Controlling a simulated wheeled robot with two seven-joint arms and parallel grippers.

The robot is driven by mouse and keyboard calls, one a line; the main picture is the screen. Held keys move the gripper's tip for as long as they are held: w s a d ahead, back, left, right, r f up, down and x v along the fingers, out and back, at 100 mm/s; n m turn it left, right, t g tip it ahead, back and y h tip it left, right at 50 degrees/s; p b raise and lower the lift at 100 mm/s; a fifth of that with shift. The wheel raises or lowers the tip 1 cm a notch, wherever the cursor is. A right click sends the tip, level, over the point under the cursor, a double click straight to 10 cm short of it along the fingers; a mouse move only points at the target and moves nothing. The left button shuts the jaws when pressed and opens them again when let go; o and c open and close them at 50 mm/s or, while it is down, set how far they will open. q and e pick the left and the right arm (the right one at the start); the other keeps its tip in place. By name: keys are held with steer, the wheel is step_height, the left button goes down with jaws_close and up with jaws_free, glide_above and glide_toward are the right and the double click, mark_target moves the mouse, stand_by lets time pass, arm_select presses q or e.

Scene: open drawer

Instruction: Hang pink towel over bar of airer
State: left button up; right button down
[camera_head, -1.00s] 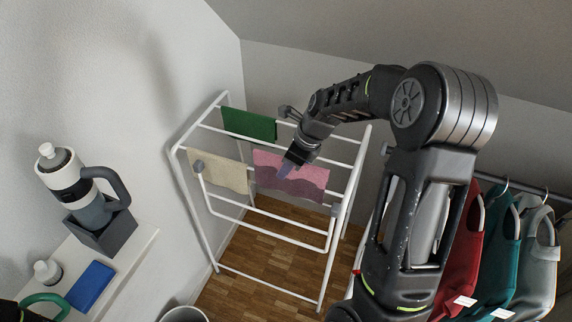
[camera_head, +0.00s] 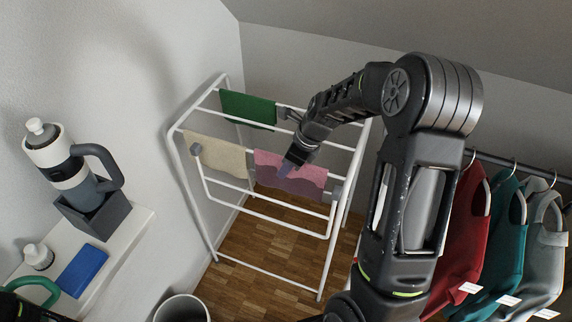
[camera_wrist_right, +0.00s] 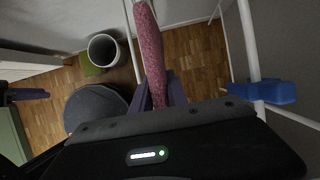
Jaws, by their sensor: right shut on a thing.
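The pink towel (camera_head: 308,178) is at the front upper bar of the white airer (camera_head: 178,150), in line with the beige towel to its left. It hangs down with a wavy lower edge. My right gripper (camera_head: 287,167) is shut on it near its left part. In the right wrist view the towel (camera_wrist_right: 151,55) runs as a narrow strip along the bar, down between my fingers. Whether its full weight rests on the bar is unclear. A purple-tipped dark part at the wrist view's left edge appears to be my left gripper (camera_wrist_right: 28,94); its opening is unclear.
A beige towel (camera_head: 217,157) and a green towel (camera_head: 248,109) hang on the airer. Clothes (camera_head: 505,235) hang on a rail at right. A shelf (camera_head: 128,232) at left holds a bottle (camera_head: 70,165) and a blue block (camera_head: 82,271). A bin (camera_head: 182,309) stands on the floor.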

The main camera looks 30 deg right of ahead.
steer(key=shift+f, duration=0.1)
steer(key=c, duration=1.2)
jaws_free()
steer(key=shift+c, duration=0.2)
steer(key=v, duration=0.7)
steer(key=shift+s+d+r, duration=0.1)
steer(key=shift+r, duration=0.3)
